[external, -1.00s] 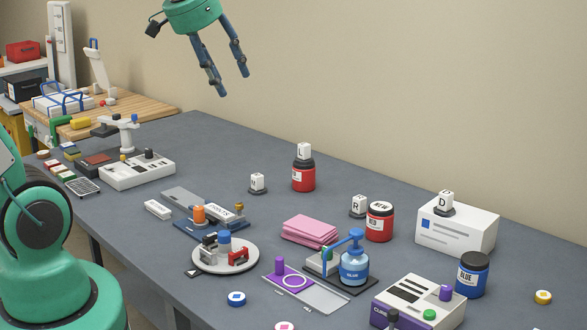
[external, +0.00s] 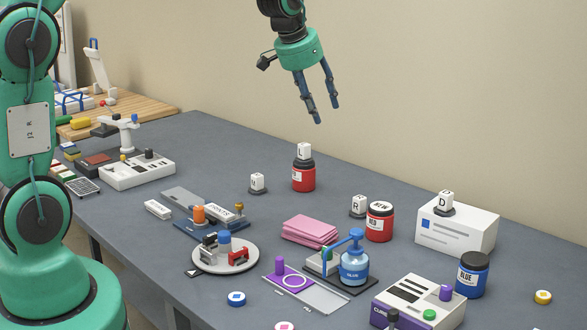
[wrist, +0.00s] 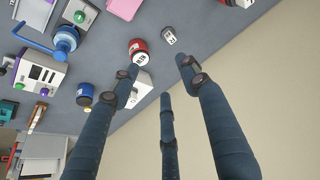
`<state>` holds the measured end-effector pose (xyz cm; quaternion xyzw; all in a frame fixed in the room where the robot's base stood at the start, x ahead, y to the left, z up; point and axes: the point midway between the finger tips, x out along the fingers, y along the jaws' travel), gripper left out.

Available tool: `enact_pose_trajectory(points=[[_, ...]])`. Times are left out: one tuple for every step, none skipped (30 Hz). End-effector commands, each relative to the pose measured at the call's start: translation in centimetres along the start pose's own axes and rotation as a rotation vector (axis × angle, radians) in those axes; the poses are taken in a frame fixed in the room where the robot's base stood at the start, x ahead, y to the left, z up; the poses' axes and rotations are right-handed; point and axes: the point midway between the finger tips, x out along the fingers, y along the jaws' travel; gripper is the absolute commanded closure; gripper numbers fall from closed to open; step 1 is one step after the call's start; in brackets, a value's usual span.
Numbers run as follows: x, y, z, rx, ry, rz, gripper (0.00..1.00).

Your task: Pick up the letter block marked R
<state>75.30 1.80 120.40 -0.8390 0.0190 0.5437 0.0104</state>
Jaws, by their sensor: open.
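The letter block marked R (external: 358,203) is white with a black letter and stands on a dark round base on the grey table. It is just left of a red jar (external: 380,222), close beside it. In the wrist view, the white block (wrist: 169,36) beside the red jar (wrist: 138,50) appears to be the R block; its letter is too small to read surely. My gripper (external: 326,114) is open and empty, high above the table's back part, up and left of the R block. Its spread fingers (wrist: 157,76) show in the wrist view, with the block just beyond their tips.
Another red jar (external: 303,178) carries the L block (external: 304,151). A further white block (external: 257,181) stands to its left. The D block (external: 446,198) sits on a white box (external: 458,233). Pink sheets (external: 310,231) and a blue pump bottle (external: 354,265) lie in front of the R block.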

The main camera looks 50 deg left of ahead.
Motion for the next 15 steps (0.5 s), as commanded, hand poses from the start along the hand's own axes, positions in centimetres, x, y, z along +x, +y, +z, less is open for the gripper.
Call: enact_pose_trajectory(points=[[1.9, -0.2, -0.6, 0.000, -0.007, 0.000, 0.55], [2.8, -0.3, -0.9, 0.000, -0.008, 0.000, 0.55], [4.1, -0.5, -1.4, 0.001, -0.011, 0.000, 0.55], [5.0, -0.6, -1.8, 0.001, -0.011, 0.000, 0.55], [6.1, -0.7, -2.0, 0.002, -0.013, 0.001, 0.55], [7.4, -0.9, -2.5, 0.002, -0.014, 0.000, 0.55], [8.5, -1.0, -2.7, 0.003, -0.017, 0.001, 0.55], [9.5, -1.1, -3.0, 0.003, -0.018, 0.001, 0.55], [10.8, -1.2, -3.3, 0.004, -0.020, 0.001, 0.55], [11.8, -1.4, -3.5, 0.005, -0.020, 0.001, 0.55], [12.8, -1.4, -3.7, 0.005, -0.021, 0.001, 0.55], [14.2, -1.6, -3.9, 0.005, -0.024, 0.001, 0.55], [15.1, -1.7, -4.0, 0.006, -0.025, 0.001, 0.55], [15.9, -1.8, -4.1, 0.006, -0.026, 0.001, 0.55], [16.9, -1.9, -4.3, 0.006, -0.025, 0.001, 0.55]])
